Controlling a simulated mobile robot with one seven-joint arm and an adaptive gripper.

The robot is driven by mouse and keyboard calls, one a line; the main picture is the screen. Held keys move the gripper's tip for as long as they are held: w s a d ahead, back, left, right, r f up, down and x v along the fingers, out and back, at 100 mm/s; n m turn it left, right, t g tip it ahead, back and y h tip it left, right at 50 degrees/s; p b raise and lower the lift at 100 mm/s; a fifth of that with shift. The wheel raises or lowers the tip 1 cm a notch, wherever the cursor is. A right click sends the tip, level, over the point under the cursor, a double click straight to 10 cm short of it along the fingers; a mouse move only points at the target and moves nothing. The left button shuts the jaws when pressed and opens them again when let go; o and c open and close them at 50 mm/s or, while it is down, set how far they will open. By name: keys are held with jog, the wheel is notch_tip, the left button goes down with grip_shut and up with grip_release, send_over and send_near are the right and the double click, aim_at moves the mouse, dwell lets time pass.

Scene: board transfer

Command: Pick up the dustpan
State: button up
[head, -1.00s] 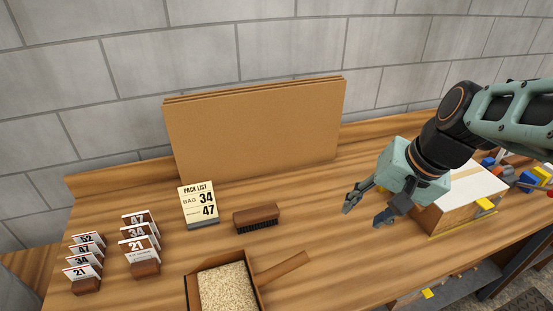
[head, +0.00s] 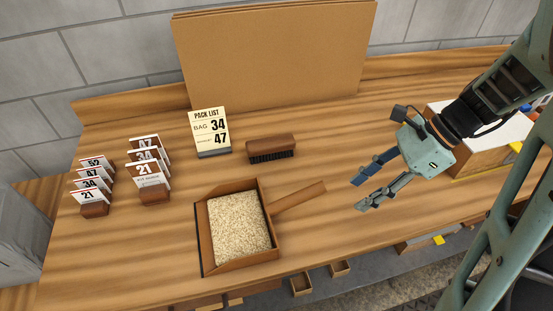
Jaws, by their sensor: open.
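The dustpan (head: 270,248) is a brown wooden pan lying flat on the workbench, filled with pale grain-like bits (head: 240,224). Its wooden handle (head: 298,201) points up and to the right, toward my gripper. My gripper (head: 362,190) is open and empty, to the right of the handle's end and apart from it. Its fingers point left and down. The whole dustpan is in view.
A brush (head: 271,150) lies behind the dustpan. A pack list card (head: 210,131) stands to its left. Numbered cards in wooden holders (head: 150,180) stand at the left. Cardboard sheets (head: 275,55) lean at the wall. A white-topped box (head: 486,140) stands at right. Bench around the handle is clear.

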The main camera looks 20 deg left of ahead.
aim_at(315, 195)
jog(key=a+f+m+y+b, duration=0.1)
jog(key=m, duration=0.2)
jog(key=a+f+m+g+y+b, duration=0.1)
jog(key=f+m+y+b, duration=0.1)
jog(key=m, duration=0.1)
jog(key=a+f+m+y+b, duration=0.1)
jog(key=f+m, duration=0.1)
jog(key=shift+s+a+f+m+g+y, duration=0.15)
jog(key=shift+s+a+m+g+y, duration=0.15)
jog(key=shift+s+a+m, duration=0.1)
jog(key=m+y+b, duration=0.1)
jog(key=a+m+y, duration=0.1)
jog(key=m, duration=0.1)
jog(key=shift+w+b, duration=0.4)
jog(key=shift+w+a+m+y, duration=0.2)
jog(key=shift+m+y, duration=0.4)
jog(key=shift+m, duration=0.4)
jog(key=shift+a, duration=0.15)
jog(key=x, duration=0.4)
jog(key=shift+s+a+b, duration=0.1)
jog(key=shift+a+b, duration=0.25)
jog(key=shift+b, duration=0.05)
jog(key=x, duration=0.5)
jog(key=shift+s+a+f+b, duration=0.1)
jog(key=shift+s+a+b, duration=0.1)
jog(key=shift+a+b, duration=0.1)
jog(key=shift+d, duration=0.1)
jog(key=shift+c, duration=0.6)
grip_shut()
